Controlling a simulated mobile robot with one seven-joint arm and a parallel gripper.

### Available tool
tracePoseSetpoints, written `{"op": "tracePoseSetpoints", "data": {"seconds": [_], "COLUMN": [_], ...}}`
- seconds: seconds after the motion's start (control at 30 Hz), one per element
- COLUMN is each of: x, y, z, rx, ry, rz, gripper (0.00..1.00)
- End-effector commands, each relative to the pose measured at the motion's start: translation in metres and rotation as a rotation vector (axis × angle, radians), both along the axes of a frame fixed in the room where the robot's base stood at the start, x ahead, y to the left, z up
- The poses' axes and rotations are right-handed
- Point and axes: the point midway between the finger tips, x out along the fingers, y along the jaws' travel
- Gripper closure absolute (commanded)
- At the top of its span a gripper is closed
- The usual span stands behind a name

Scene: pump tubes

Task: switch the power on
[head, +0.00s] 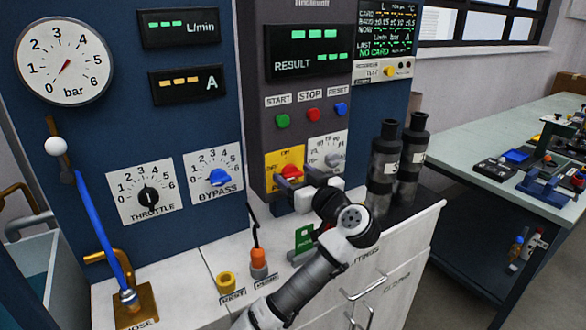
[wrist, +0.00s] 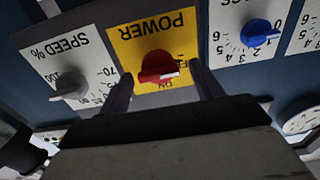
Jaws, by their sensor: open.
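The power switch is a red rotary knob (head: 291,171) on a yellow plate (head: 280,158) on the grey control column. In the wrist view, which is upside down, the red knob (wrist: 158,68) sits in the middle of the yellow POWER plate (wrist: 150,25). Its white mark points to the right of that picture; its labels are partly hidden. My gripper (head: 297,178) is at the plate with its fingers toward it. In the wrist view my gripper (wrist: 161,75) is open, one dark finger on each side of the knob, with gaps visible.
A speed dial (head: 331,160) is close right of the power plate, and the blue bypass knob (head: 218,177) is to the left. START, STOP and RESET buttons (head: 313,115) are above.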

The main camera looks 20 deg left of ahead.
Motion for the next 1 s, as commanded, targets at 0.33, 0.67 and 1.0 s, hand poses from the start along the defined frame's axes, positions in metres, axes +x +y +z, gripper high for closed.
{"op": "tracePoseSetpoints", "data": {"seconds": [0.33,0.67,1.0], "x": [0.0108,0.0106,0.0107], "y": [0.0135,0.0131,0.0126], "z": [-0.0004,-0.0004,-0.0018], "rx": [-0.001,-0.001,0.002], "ry": [-0.001,-0.001,0.006], "rz": [-0.001,-0.001,-0.002], "gripper": [0.35,0.58,0.79]}}
